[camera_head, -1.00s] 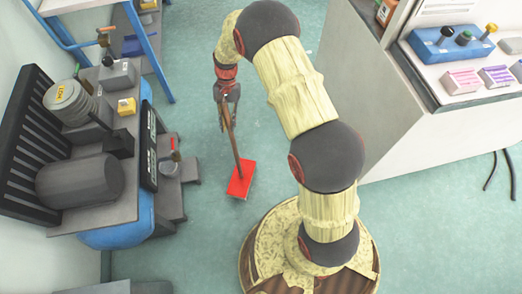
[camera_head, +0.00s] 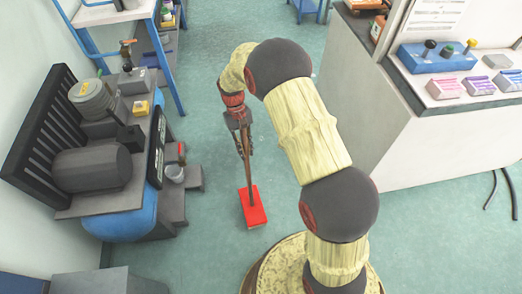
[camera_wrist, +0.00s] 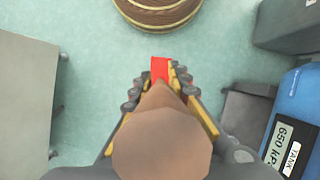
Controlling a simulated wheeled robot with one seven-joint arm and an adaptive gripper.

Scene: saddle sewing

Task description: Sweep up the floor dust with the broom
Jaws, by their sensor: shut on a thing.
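The broom has a red head (camera_head: 254,207) and a brown wooden handle (camera_head: 247,172). My gripper (camera_head: 243,145) is shut on the handle and holds the broom near upright, head down, at or just above the floor; I cannot tell if it touches. In the wrist view the handle's end (camera_wrist: 162,140) fills the space between the fingers, with part of the red head (camera_wrist: 160,68) beyond. The green floor (camera_head: 215,240) shows faint pale specks near the arm; I cannot tell clearly which are dust.
At left stands a blue compressor (camera_head: 118,222) with dark steps (camera_head: 180,205) beside it. A white console (camera_head: 400,140) stands at right. A grey box (camera_head: 95,282) is at lower left. Black cables (camera_head: 491,190) lie at far right. The floor between compressor and console is open.

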